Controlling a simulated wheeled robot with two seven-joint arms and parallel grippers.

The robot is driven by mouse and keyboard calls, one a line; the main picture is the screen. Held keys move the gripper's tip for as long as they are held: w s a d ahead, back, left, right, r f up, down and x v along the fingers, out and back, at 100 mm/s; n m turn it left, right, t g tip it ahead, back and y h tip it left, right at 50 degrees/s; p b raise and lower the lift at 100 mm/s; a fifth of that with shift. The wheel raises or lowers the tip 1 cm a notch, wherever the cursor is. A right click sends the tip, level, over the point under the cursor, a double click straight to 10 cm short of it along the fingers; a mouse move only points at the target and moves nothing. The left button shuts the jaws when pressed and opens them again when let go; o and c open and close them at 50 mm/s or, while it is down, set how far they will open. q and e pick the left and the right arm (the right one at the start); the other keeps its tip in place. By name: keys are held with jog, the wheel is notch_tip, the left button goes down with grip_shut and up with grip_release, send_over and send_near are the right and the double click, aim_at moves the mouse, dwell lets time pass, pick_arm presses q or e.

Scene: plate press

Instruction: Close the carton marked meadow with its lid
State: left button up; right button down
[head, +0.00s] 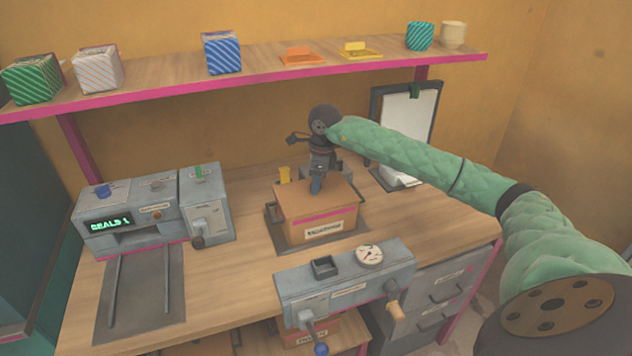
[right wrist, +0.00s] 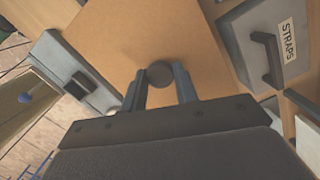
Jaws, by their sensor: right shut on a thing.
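The brown carton (head: 320,228) stands on a dark mat in the middle of the bench; the small print on its front label is hard to read. A flat brown lid (head: 293,197) lies across its top. My right gripper (head: 316,188) points down over the lid. In the right wrist view, the gripper (right wrist: 160,84) is shut on a dark round knob (right wrist: 160,74) in the middle of the lid (right wrist: 135,35). The gripper hides part of the lid in the head view. My left gripper is not in view.
A grey machine with a gauge (head: 369,254) stands in front of the carton. A grey machine with a lit display (head: 108,222) is at left. Drawers (head: 448,285) are at right. A shelf (head: 270,70) holding boxes runs above the bench. Another carton (head: 312,335) sits below.

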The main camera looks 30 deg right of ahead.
jog(key=shift+f+b, duration=0.1)
jog(key=shift+b, duration=0.3)
dwell(0.7)
jog(key=c, duration=0.5)
grip_release()
jog(key=shift+r+p, duration=0.85)
jog(key=shift+r, duration=2.65)
grip_shut()
